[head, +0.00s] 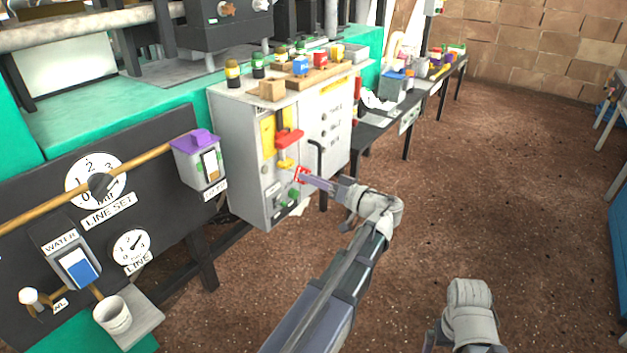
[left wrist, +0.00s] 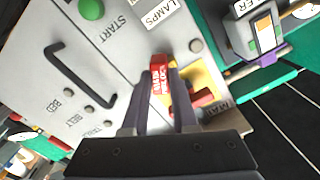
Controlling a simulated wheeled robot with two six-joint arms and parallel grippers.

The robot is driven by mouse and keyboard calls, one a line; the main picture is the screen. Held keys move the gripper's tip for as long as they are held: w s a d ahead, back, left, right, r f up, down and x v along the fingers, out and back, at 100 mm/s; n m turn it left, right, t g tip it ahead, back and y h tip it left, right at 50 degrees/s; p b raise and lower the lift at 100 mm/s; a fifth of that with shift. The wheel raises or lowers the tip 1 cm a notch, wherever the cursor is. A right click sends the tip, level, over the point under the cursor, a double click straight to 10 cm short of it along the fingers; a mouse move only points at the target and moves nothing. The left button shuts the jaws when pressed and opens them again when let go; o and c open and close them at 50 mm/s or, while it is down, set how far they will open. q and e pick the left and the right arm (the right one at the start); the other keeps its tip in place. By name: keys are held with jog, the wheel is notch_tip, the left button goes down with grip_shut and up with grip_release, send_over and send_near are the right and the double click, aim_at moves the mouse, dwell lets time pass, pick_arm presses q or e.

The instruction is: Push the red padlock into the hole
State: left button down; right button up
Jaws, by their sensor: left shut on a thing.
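The red padlock (head: 302,173) is a small red block with white lettering, held at the tip of my left gripper (head: 307,177) in front of the grey cabinet. In the left wrist view the padlock (left wrist: 159,76) sits between the two dark fingers of the left gripper (left wrist: 160,90), which is shut on it. Beyond it are a yellow plate (left wrist: 207,72) and a red handle (left wrist: 203,103) on the cabinet face. I cannot make out the hole clearly. My right gripper (head: 431,340) is at the bottom edge of the head view, mostly cut off.
The grey cabinet (head: 233,165) has a black bar handle (head: 316,160), knobs and labels. Bottles and blocks stand on its top. A dark panel with dials (head: 95,180) is at left, and a dark bench (head: 375,125) stands behind. The brown floor (head: 510,200) at right is open.

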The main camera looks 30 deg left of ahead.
pick_arm(q)
jog(key=shift+a, duration=0.8)
jog(key=c, duration=0.6)
grip_release()
jog(key=shift+s+d, duration=0.15)
jog(key=shift+d, duration=1.8)
jog(key=shift+s+d, duration=0.1)
jog(key=shift+d, duration=1.8)
